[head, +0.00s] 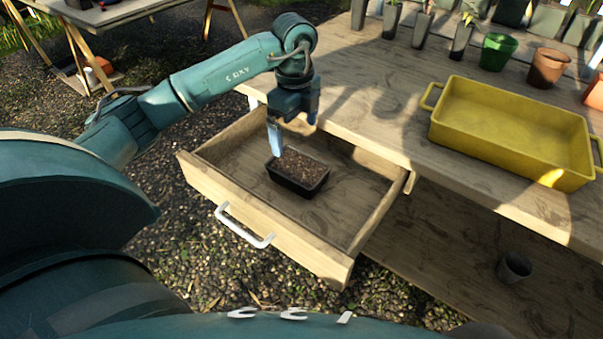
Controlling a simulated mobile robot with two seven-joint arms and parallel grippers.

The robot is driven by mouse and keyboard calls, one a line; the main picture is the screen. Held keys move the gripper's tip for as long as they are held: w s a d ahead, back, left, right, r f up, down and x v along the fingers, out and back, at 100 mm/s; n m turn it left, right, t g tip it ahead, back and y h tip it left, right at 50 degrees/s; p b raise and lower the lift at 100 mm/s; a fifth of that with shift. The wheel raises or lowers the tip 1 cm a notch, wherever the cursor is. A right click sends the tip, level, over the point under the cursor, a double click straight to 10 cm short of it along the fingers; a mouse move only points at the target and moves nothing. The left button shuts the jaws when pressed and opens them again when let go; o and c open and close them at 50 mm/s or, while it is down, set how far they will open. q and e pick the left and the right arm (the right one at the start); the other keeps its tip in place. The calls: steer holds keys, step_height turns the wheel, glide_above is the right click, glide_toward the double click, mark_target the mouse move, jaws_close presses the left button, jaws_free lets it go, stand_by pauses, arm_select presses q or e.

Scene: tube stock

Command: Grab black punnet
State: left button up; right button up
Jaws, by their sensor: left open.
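The black punnet (296,187) is a small dark rectangular tray filled with brown soil. It sits upright inside the open wooden drawer (232,205), near its middle. My left gripper (276,140) points down at the punnet's far left side, with one blue fingertip at or just above its rim. I cannot tell whether the finger touches the rim. The gripper is open and nothing is held between its fingers. The other finger is mostly hidden behind the wrist. My right gripper is out of view.
A yellow tray (447,143) stands on the wooden table (385,120) at the right. Green (497,51) and brown (547,67) pots and several dark pots line the back. The drawer's white handle (243,226) faces me. A dark pot (514,267) is on the lower shelf.

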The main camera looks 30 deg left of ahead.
mark_target(298, 165)
arm_select(q)
steer(key=f, duration=0.5)
steer(key=f+b, duration=0.1)
steer(key=f, duration=0.4)
steer(key=shift+w+d, duration=0.15)
steer(key=shift+w, duration=0.05)
steer(key=shift+r, duration=0.1)
steer(key=shift+c, duration=0.6)
steer(key=c, duration=0.9)
steer(key=shift+r, duration=0.1)
steer(key=shift+c, duration=0.2)
